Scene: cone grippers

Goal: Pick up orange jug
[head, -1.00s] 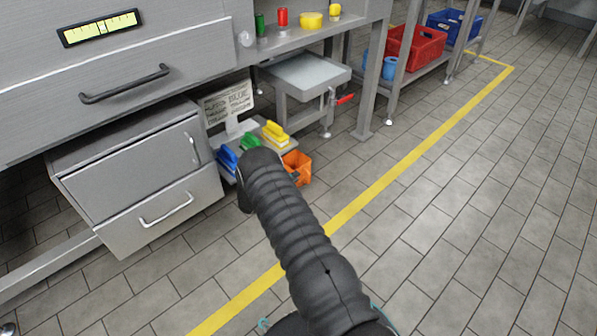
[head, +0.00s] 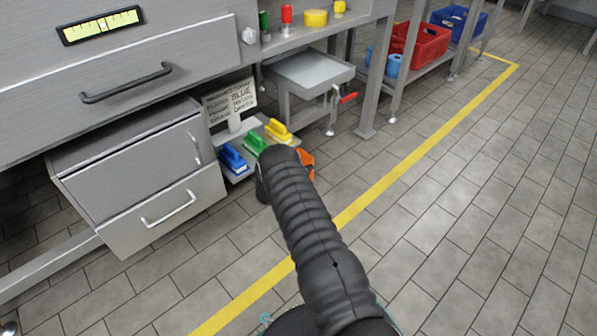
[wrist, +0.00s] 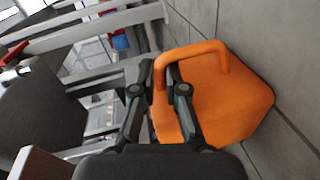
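The orange jug (wrist: 225,98) fills the right of the wrist view, with its loop handle (wrist: 195,50) toward my gripper. My gripper (wrist: 160,68) has one dark finger on each side of a strand of the handle. The fingers sit close against it and look shut on it. In the head view only a small strip of the jug (head: 308,160) shows beside my arm. It appears still low, near the floor. My gripper is hidden behind my arm there.
Blue (head: 233,158), green (head: 255,143) and yellow (head: 278,131) brushes stand on a low shelf beside a sign (head: 231,103). A grey drawer cabinet (head: 150,185) stands to the left. Red (head: 420,45) and blue (head: 460,22) crates sit on a rack. Tiled floor on the right is clear.

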